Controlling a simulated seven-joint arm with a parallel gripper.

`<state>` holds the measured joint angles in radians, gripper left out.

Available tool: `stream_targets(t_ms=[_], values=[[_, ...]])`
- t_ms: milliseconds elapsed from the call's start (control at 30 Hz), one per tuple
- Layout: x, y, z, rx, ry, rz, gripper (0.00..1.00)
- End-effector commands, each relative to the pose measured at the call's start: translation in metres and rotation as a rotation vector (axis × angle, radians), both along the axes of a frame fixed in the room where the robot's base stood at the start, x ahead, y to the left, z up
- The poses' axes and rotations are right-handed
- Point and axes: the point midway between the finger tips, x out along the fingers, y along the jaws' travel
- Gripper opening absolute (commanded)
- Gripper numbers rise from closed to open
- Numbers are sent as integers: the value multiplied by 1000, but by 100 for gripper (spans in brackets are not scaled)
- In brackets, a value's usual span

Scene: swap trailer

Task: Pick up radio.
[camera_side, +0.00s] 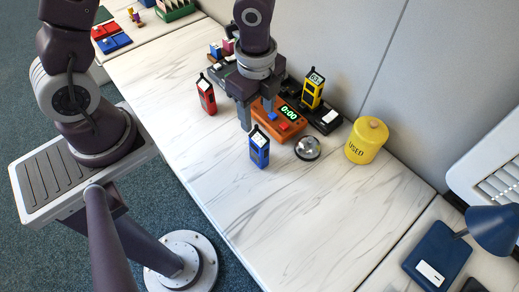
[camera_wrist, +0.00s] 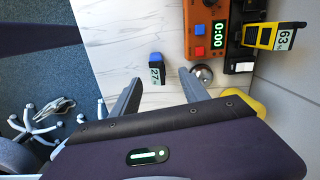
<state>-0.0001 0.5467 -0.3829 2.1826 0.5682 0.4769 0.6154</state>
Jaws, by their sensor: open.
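Several handheld radios stand on the marble table. The blue radio (camera_side: 259,148) is upright in front of the orange timer box; in the wrist view the blue radio (camera_wrist: 157,72) shows the number 27, beyond and between my fingertips. The red radio (camera_side: 206,95) stands to the left of my gripper. The yellow radio (camera_side: 312,88) stands upright on a black base behind the timer; in the wrist view the yellow radio (camera_wrist: 268,37) reads 63. My gripper (camera_side: 258,117) is open, pointing down, empty, above and behind the blue radio; its fingers (camera_wrist: 161,77) also show in the wrist view.
The orange timer box (camera_side: 285,124) reads 0:00, with red and blue buttons, close by my gripper. A silver bell (camera_side: 307,148) and a yellow canister (camera_side: 366,141) stand to the right. A grey wall runs behind. The table's front is clear.

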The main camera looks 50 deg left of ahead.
Motion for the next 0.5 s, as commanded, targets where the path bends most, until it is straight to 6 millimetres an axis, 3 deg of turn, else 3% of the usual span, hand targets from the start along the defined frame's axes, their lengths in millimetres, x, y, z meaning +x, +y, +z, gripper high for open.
stream_targets(t_ms=[33,167,500], values=[[-2,-8,-14,-17,27,-54,53],[-4,-17,-33,-40,53,-122,53],[-3,-9,-89,-37,55,-122,53]])
